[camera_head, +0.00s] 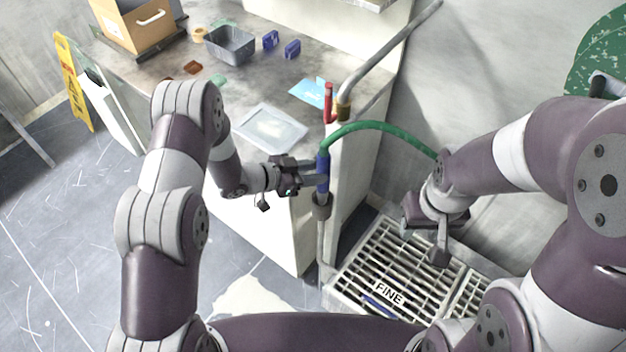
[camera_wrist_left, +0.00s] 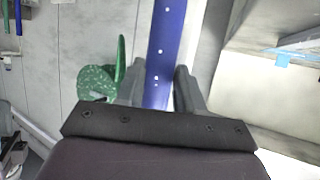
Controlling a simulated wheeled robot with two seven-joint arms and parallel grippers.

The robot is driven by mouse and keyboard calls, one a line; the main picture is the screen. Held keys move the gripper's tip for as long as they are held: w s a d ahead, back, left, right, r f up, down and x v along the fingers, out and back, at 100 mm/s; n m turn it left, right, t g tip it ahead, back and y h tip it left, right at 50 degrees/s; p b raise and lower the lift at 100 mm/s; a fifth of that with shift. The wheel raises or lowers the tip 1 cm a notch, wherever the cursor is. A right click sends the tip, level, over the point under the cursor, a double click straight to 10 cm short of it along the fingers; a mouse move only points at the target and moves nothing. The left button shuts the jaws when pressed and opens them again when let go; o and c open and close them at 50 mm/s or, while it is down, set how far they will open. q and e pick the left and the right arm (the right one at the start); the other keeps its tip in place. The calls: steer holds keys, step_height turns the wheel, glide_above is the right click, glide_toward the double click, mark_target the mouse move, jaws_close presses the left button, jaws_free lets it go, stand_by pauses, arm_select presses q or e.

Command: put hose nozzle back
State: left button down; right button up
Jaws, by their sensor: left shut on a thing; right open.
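The hose nozzle (camera_head: 323,172) is a blue upright piece with the green hose (camera_head: 378,126) arching from its top to the right. My left gripper (camera_head: 312,177) is shut on the blue nozzle, at the counter's corner. In the left wrist view the blue nozzle (camera_wrist_left: 165,55) runs upward between the two fingers (camera_wrist_left: 158,88). Below it is a dark grey collar (camera_head: 321,207) on a thin upright pipe; whether the nozzle sits in the collar or just above it I cannot tell. My right gripper (camera_head: 424,230) is open and empty above the floor grate.
The grate (camera_head: 397,262) bears a "FINE" label and a blue item. A grey pipe with a red handle (camera_head: 328,100) rises behind the nozzle. The counter holds a grey bin (camera_head: 230,45), a clear tray (camera_head: 269,130) and a cardboard box (camera_head: 133,24). A yellow sign (camera_head: 73,83) stands left.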

arm_select(q)
step_height(320, 180, down, 4)
steer(key=shift+d+f+p, duration=0.1)
steer(key=shift+p, duration=0.35)
steer(key=shift+w+f, duration=0.1)
steer(key=shift+f, duration=0.4)
steer(key=c, duration=0.7)
jaws_free()
